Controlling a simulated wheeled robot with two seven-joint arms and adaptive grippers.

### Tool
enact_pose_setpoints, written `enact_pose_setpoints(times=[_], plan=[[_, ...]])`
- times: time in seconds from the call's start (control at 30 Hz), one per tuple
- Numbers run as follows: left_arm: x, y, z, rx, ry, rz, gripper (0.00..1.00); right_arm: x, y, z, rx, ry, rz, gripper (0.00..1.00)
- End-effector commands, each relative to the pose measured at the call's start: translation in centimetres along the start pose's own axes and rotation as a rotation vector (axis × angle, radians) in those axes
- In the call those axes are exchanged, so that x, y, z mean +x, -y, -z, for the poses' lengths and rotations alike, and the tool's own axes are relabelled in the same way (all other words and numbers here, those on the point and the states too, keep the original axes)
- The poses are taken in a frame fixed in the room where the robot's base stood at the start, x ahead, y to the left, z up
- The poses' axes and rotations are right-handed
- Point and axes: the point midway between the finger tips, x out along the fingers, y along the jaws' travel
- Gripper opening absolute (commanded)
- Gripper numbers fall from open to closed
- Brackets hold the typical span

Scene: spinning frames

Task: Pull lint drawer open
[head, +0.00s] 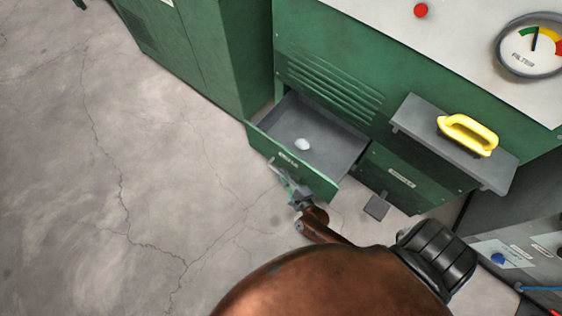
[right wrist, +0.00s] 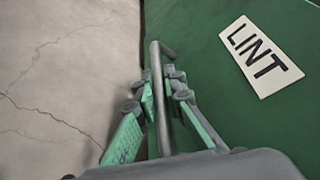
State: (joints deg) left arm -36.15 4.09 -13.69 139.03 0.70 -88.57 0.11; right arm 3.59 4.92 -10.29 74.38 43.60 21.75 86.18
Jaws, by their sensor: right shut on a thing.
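The lint drawer (head: 322,183) has a green front and a grey inside, and it stands open, pulled out of the green machine. A small pale clump of lint (head: 303,144) lies on its floor. My right gripper (head: 290,187) is at the drawer's front. In the right wrist view, its fingers (right wrist: 160,90) are shut on the grey bar handle (right wrist: 156,60), beside the white LINT label (right wrist: 261,56) on the green drawer front (right wrist: 200,75). My left gripper is not in view.
A grey shelf (head: 416,134) with a yellow handled tool (head: 468,135) juts out right of the drawer. A grey pedal-like plate (head: 377,207) is low beside it. A round filter gauge (head: 532,47) and a red button (head: 421,10) are above. Cracked concrete floor (head: 130,190) is clear at left.

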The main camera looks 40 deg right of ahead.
Motion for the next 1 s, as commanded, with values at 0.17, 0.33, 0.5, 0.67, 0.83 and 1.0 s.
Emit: enact_pose_setpoints(times=[0.17,0.33,0.5,0.67,0.83,1.0], plan=[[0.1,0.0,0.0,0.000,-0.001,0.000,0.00,0.0,0.0,0.0,0.000,0.000,0.000,0.00],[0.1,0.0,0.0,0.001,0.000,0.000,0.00,0.0,0.0,-0.1,0.000,0.001,-0.001,0.12],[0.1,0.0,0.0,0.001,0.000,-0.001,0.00,0.0,0.0,-0.1,0.000,0.001,-0.001,0.24],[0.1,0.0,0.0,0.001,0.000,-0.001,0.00,0.0,0.0,-0.1,0.000,0.001,-0.001,0.27],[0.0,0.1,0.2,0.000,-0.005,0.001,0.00,-0.1,0.0,0.0,0.000,0.001,-0.001,0.27],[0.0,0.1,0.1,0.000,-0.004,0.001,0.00,-1.7,-0.1,0.1,0.000,-0.001,-0.002,0.27]])
